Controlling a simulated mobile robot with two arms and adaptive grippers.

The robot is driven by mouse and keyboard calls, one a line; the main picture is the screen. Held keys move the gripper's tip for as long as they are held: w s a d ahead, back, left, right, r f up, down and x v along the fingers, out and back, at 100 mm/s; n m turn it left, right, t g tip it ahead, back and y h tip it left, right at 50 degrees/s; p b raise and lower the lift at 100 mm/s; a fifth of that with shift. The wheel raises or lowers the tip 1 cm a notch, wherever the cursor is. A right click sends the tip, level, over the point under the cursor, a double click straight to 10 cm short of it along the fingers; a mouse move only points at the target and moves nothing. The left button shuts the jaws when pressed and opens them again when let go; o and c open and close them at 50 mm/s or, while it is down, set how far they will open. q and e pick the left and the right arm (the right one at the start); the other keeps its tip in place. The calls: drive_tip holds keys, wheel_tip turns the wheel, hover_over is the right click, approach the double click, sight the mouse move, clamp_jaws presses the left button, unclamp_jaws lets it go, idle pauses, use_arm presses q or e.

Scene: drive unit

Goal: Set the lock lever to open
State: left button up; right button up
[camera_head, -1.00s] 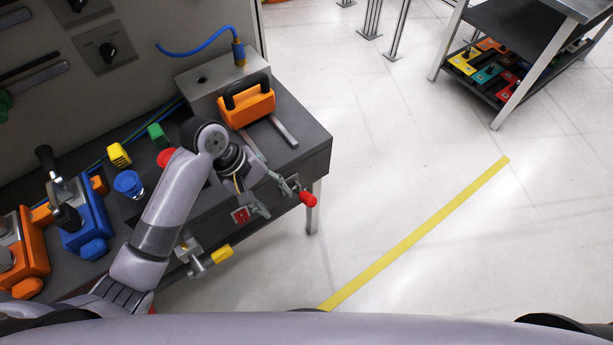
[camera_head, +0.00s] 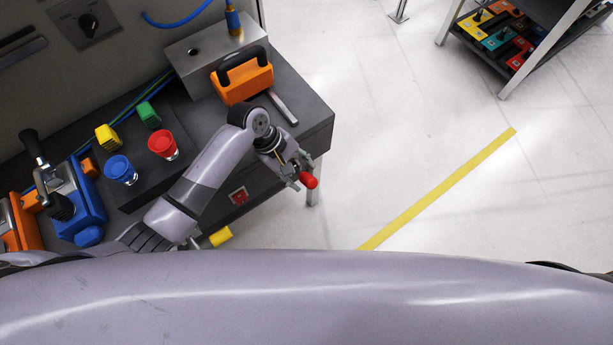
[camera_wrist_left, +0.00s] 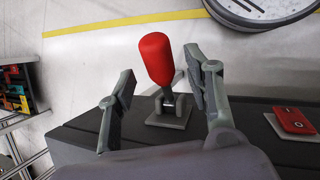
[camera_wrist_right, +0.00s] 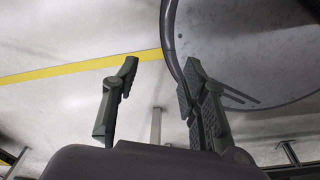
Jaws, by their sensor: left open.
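The lock lever (camera_wrist_left: 157,62) has a red grip on a grey metal stem and plate, mounted on the side of the dark bench. In the left wrist view its grip stands between the spread fingers of my left gripper (camera_wrist_left: 162,88), with a clear gap on the left and a smaller one on the right. In the head view the red grip (camera_head: 309,180) shows at the bench's front right corner, beside my left gripper (camera_head: 296,172). My right gripper (camera_wrist_right: 158,88) is open and empty in its wrist view, over floor.
A red switch (camera_wrist_left: 293,120) sits beside the lever on the bench side. An orange block with a black handle (camera_head: 242,81) stands on the bench (camera_head: 310,115). Red and blue cups (camera_head: 120,170) are further left.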

sight(304, 177)
use_arm(q)
drive_tip(key=x, duration=0.2)
drive_tip(key=shift+d+f, duration=0.15)
drive_tip(key=shift+f, duration=0.15)
drive_tip(key=shift+s+d+f, duration=0.1)
drive_tip(key=shift+d+f, duration=0.25)
drive_tip(key=shift+f, duration=0.25)
drive_tip(key=c, duration=0.4)
clamp_jaws()
use_arm(e)
drive_tip(key=shift+s+d+f, duration=0.2)
drive_tip(key=shift+s, duration=0.45)
drive_tip(key=shift+s+a, duration=0.1)
